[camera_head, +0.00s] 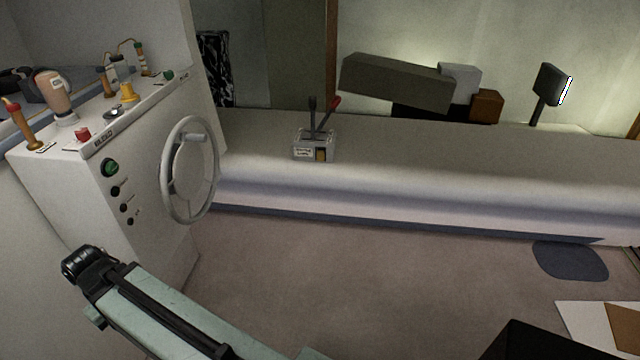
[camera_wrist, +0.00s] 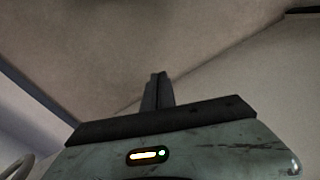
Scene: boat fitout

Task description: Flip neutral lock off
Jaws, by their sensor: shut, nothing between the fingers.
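A small grey throttle box (camera_head: 315,146) stands on the long white side ledge in the head view. It has a black lever (camera_head: 312,114) and a red-tipped lever (camera_head: 328,112), both standing up. A small yellowish part (camera_head: 321,155) and a white label show on its front face. I cannot tell which part is the neutral lock or how it is set. My gripper (camera_wrist: 158,78) shows in the wrist view, shut and empty, pointing at bare pale surfaces. In the head view my arm crosses the lower left, well apart from the box; the fingertips are not clear there.
A white console (camera_head: 75,190) with a steering wheel (camera_head: 190,170), knobs and small levers stands at the left. The floor (camera_head: 380,270) is mostly clear, with a dark mat (camera_head: 570,261) at right.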

